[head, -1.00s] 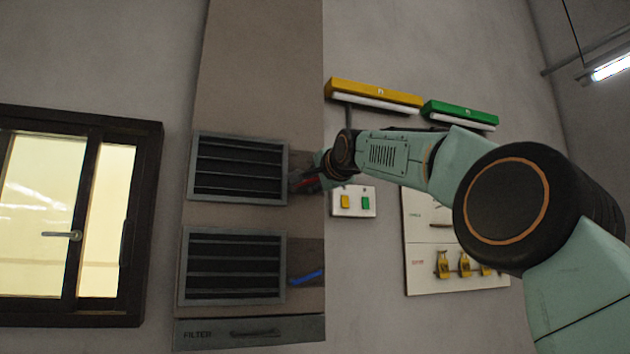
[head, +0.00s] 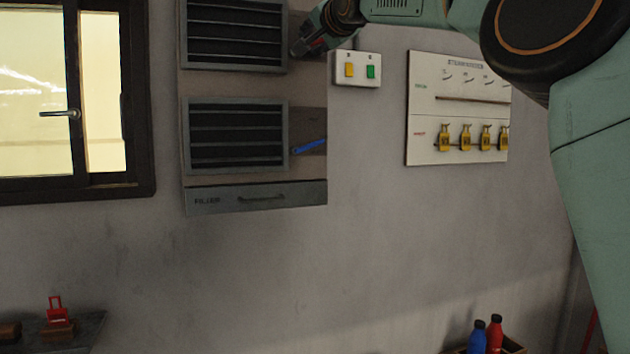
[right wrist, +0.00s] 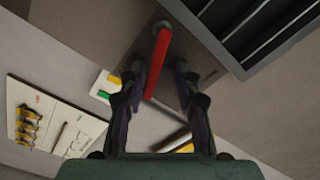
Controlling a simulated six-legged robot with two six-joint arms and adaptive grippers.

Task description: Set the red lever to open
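The red lever (right wrist: 159,60) shows in the right wrist view as a straight bar, its upper end at a round pivot on the brown panel beside the upper louvred vent. My right gripper (right wrist: 160,78) is open, with one dark finger on each side of the lever. The lever is nearer the left finger; I cannot tell whether they touch. In the head view my right gripper (head: 309,43) is at the right edge of the upper vent (head: 233,35) and mostly hides the lever. My left gripper is not in view.
A blue lever (head: 309,147) sits beside the lower vent (head: 234,137), above a filter drawer (head: 225,200). A switch box (head: 357,70) and a white board (head: 458,113) with yellow tags are to the right. A window (head: 75,100) is at left.

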